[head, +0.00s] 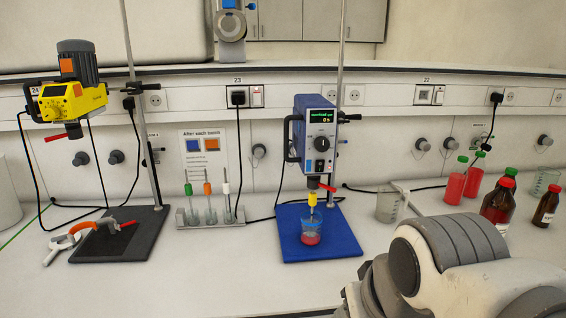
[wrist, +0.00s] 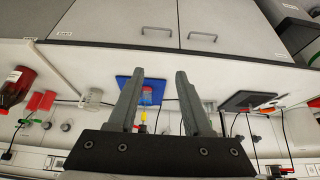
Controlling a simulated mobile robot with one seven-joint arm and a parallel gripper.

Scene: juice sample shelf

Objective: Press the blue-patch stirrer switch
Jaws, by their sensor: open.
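The blue stirrer (head: 307,116) hangs on a stand above a blue base plate (head: 345,246) in the head view. Its grey front has a lit green display (head: 321,117), a black knob (head: 322,144) and a small control (head: 319,166) below, too small to make out. A beaker with red liquid (head: 311,237) stands under it. The blue plate (wrist: 130,85) also shows in the upside-down wrist view, partly behind my fingers. My gripper (wrist: 159,74) is open and empty, apart from the stirrer. The head view shows my arm at lower right, not the gripper.
A yellow stirrer (head: 75,100) stands left over a dark plate (head: 140,245). A rack (head: 205,217) with several tools stands between. A beaker (head: 388,206), red bottles and brown bottles (head: 498,200) stand right. A notice (head: 203,150) with blue and orange patches hangs behind.

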